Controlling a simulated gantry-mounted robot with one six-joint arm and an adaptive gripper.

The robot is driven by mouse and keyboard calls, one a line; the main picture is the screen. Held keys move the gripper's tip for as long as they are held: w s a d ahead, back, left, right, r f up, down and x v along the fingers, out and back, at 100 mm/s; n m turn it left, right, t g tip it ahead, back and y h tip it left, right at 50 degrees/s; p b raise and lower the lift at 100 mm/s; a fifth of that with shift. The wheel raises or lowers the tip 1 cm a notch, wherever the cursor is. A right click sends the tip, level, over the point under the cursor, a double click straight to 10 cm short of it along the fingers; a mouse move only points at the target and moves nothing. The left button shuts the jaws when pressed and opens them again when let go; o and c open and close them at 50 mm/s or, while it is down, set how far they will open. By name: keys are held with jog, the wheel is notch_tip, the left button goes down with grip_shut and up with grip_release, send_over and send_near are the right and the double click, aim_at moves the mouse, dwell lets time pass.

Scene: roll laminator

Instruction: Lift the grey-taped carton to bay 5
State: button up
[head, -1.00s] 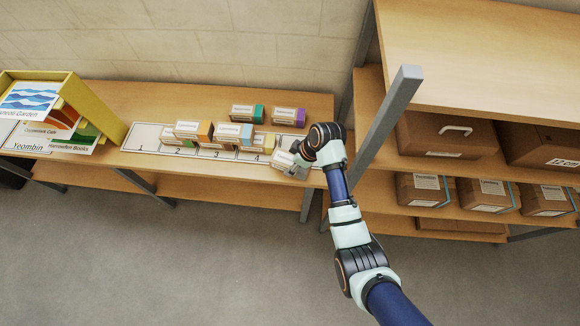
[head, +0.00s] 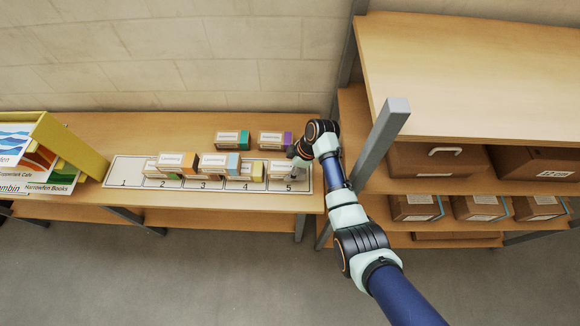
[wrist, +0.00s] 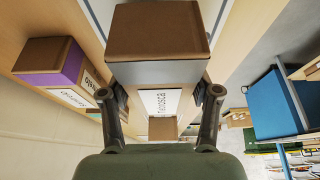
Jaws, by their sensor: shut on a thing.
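The grey-taped carton (head: 280,170) is at bay 5, the right end of the numbered strip (head: 125,172), and sits roughly square with it. In the wrist view the carton (wrist: 157,35) shows a brown face, a grey tape band and a white label. My gripper (head: 298,152) is at the carton's right end in the head view. In the wrist view my gripper (wrist: 160,100) is shut on the carton, one finger on each side. The printed 5 shows in front of the carton. I cannot tell whether its underside touches the strip.
A yellow-taped carton (head: 251,170) stands close on the left. Blue-taped (head: 219,164) and orange-taped (head: 177,163) cartons are farther left. Green-taped (head: 232,140) and purple-taped (head: 275,140) cartons stand behind. A grey rack post (head: 378,150) rises right of my arm. Bay 1 is bare.

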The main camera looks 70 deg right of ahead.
jog(key=shift+f, duration=0.5)
jog(key=shift+f, duration=0.15)
jog(key=shift+f+b, duration=0.25)
jog(key=shift+b, duration=0.2)
jog(key=o, duration=1.5)
notch_tip(320, 180, up, 10)
jog(key=shift+r, duration=0.1)
